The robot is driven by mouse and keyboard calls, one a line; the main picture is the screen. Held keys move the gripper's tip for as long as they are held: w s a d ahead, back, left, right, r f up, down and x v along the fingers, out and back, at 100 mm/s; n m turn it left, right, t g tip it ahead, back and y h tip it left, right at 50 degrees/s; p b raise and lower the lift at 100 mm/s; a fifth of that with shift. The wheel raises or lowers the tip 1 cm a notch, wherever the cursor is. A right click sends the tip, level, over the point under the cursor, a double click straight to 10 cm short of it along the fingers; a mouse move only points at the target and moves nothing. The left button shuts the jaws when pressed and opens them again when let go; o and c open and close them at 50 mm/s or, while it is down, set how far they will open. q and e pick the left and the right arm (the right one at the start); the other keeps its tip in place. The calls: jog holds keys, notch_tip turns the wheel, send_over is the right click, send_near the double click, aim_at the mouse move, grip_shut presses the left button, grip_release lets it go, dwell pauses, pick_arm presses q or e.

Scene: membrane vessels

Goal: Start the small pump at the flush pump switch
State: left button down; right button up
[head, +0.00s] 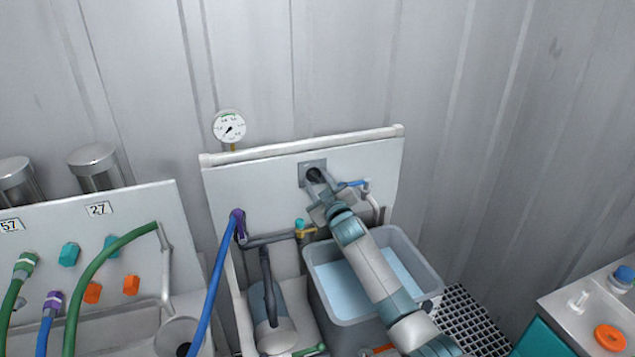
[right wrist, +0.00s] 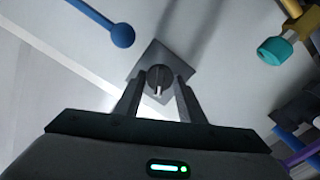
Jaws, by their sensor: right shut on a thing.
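The flush pump switch is a dark round knob (head: 314,174) on a grey square plate (head: 305,167), high on the white panel (head: 270,178). In the right wrist view the knob (right wrist: 160,79) shows a pale mark pointing toward the gripper, and its plate (right wrist: 150,56) appears as a tilted square. My right gripper (head: 318,188) reaches up to it; in the right wrist view its two fingers (right wrist: 160,92) stand on either side of the knob, shut on it. My left gripper is out of view.
A blue-handled valve (head: 352,184) is right of the switch, and a teal-knobbed valve (head: 299,226) below it. A grey tub (head: 425,262) of water stands under my right arm. A blue hose (head: 213,285) rises at the left.

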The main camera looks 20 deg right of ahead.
jog(key=shift+m, duration=0.4)
jog(key=m, duration=1.1)
jog(key=shift+a+p, duration=0.1)
jog(key=shift+p, duration=0.2)
jog(key=o, duration=1)
jog(key=shift+o, duration=0.2)
jog(key=shift+s, duration=0.2)
